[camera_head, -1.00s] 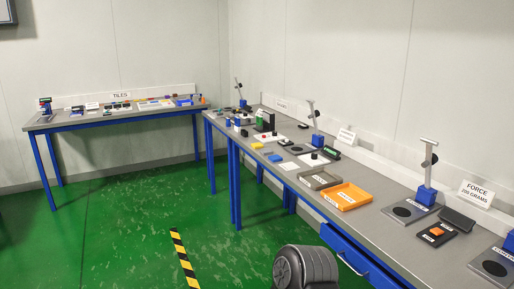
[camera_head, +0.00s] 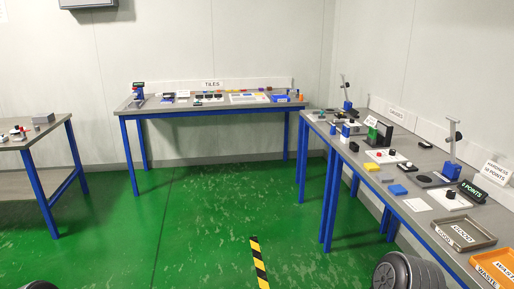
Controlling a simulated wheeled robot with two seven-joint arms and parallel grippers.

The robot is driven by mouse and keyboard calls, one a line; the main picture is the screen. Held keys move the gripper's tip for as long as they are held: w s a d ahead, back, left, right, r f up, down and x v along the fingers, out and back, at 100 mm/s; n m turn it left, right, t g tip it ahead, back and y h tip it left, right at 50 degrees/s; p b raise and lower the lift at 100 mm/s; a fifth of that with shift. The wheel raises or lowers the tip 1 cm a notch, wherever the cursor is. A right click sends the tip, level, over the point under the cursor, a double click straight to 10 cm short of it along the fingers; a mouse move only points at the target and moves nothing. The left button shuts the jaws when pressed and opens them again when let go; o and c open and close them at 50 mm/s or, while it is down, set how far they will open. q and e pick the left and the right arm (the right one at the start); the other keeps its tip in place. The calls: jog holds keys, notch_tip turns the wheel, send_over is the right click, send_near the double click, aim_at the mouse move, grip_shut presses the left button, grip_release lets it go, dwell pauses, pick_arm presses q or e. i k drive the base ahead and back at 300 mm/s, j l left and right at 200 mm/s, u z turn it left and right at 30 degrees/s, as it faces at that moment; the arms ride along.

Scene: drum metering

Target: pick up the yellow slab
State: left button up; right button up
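A small flat yellow slab (camera_head: 371,167) lies on the grey top of the right-hand bench (camera_head: 408,213), near its front edge. A blue block (camera_head: 397,189) lies a little nearer to me on the same bench. The slab looks unobstructed and nothing holds it. Neither of my grippers is in view.
The tiles bench (camera_head: 215,103) stands at the back wall, and another bench (camera_head: 34,134) is at the left. White plates, stands and a grey tray (camera_head: 463,236) share the right bench. Green floor (camera_head: 200,215) is open between benches, with a striped strip (camera_head: 258,262).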

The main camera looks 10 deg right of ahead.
aim_at(372, 166)
jog(key=i+z, duration=0.1)
jog(key=i, duration=0.55)
jog(key=i+j, duration=0.15)
jog(key=i, duration=0.55)
jog(key=i+z, duration=0.3)
jog(key=z, duration=0.2)
jog(key=i+j+z, duration=0.2)
jog(key=z, duration=0.3)
jog(key=i+j+z, duration=0.25)
jog(key=z, duration=0.25)
jog(key=i+j+z, duration=0.2)
jog(key=j+z, duration=0.3)
jog(key=i+j+z, duration=0.15)
jog(key=z, duration=0.35)
jog(key=j+z, duration=0.95)
jog(key=k, duration=0.05)
